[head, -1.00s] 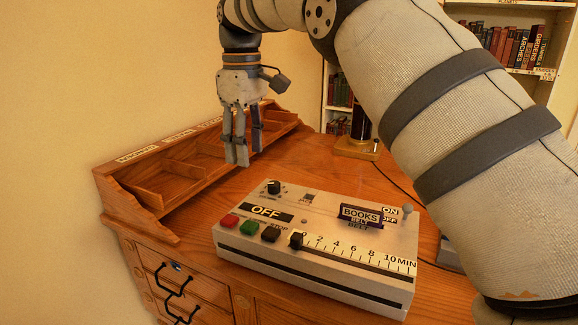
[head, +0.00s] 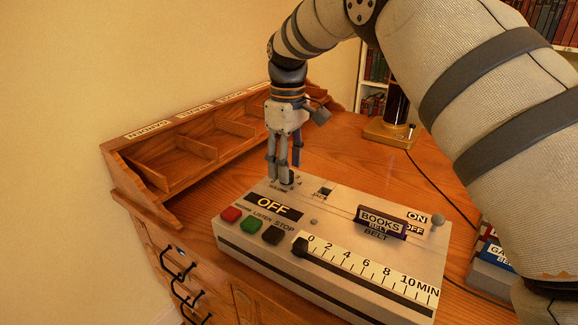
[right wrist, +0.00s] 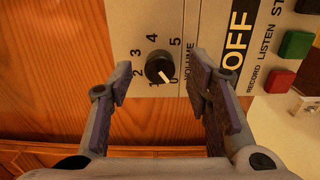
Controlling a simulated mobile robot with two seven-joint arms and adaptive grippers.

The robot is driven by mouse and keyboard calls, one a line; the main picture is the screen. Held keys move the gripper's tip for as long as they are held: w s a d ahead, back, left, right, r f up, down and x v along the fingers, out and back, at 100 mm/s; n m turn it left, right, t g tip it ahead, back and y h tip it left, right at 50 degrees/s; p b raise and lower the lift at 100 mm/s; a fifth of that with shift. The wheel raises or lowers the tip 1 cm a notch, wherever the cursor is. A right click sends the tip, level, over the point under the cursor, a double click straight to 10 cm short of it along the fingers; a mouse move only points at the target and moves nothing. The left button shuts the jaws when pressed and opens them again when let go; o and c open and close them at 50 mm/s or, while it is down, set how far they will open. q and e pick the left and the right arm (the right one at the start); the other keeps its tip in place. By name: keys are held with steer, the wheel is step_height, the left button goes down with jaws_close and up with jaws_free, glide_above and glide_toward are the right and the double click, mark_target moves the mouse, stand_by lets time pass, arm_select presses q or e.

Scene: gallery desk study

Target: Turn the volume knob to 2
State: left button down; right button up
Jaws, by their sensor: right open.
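The volume knob (head: 287,179) is a small black dial at the back left corner of the cream control box (head: 335,205). In the right wrist view the knob (right wrist: 159,68) has a white pointer line aimed down and right, near the 0 end of its printed 0 to 5 scale. My right gripper (head: 284,171) points down at the knob, open and empty. In the right wrist view the fingers (right wrist: 162,76) stand on either side of the knob, with gaps visible there. The head view does not show clearly whether they touch it. My left gripper is not in view.
The box also carries red (head: 231,214), green (head: 251,225) and black (head: 273,235) buttons, a minute slider (head: 300,247), a BOOKS plate (head: 381,222) and an ON/OFF lever (head: 437,220). A wooden pigeonhole rack (head: 190,140) stands behind at left. A brass lamp base (head: 391,132) stands farther back.

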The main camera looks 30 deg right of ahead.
steer(key=shift+f, duration=0.7)
jaws_close()
steer(key=m, duration=0.4)
steer(key=shift+p, duration=0.4)
steer(key=m, duration=0.6)
steer(key=shift+a, duration=0.15)
steer(key=m, duration=0.9)
steer(key=shift+w+a, duration=0.1)
steer(key=shift+m, duration=0.5)
